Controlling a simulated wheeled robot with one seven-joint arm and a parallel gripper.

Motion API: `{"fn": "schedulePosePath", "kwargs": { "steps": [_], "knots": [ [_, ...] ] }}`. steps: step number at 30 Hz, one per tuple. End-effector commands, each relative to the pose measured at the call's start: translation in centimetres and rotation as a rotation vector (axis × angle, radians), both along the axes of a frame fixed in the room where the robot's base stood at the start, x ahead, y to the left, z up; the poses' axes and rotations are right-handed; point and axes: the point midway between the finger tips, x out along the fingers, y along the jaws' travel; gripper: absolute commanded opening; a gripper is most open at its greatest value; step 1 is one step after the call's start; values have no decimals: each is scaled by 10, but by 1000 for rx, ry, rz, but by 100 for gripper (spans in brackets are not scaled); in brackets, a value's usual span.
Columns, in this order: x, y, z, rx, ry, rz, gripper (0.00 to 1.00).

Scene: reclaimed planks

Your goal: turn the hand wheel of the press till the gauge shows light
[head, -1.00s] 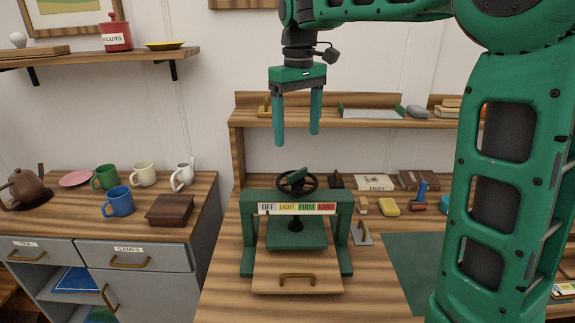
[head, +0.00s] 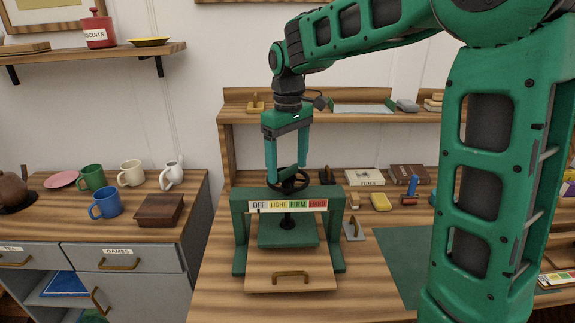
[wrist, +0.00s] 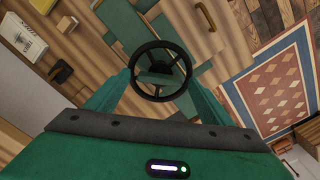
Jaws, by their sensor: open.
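The green press (head: 241,222) stands on the plank bench, with a black hand wheel (head: 288,187) on top. The wheel also shows in the wrist view (wrist: 134,72). The gauge (head: 289,206) on its front bar reads OFF, LIGHT, FIRM, HARD; I cannot make out a pointer. My gripper (head: 287,173) is open and points down, its fingertips at the wheel. In the wrist view the wheel lies between my two fingers (wrist: 160,92). I cannot tell whether they touch the rim. The press plate (head: 287,231) hangs above a wooden board with a handle (head: 290,274).
A raised shelf (head: 340,115) runs behind the press. A dark wooden box (head: 158,210) and mugs stand on the left cabinet. Bench around the press front is clear.

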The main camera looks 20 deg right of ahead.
Motion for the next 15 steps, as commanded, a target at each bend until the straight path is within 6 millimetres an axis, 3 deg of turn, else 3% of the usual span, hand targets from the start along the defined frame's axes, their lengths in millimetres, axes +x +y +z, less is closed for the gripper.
{"fn": "schedulePosePath", "kwargs": {
  "steps": [9, 15],
  "knots": [
    [0, 0, -3, 0, -1, 0, 75],
    [0, 0, -3, 0, -1, -1, 34]
  ]
}}
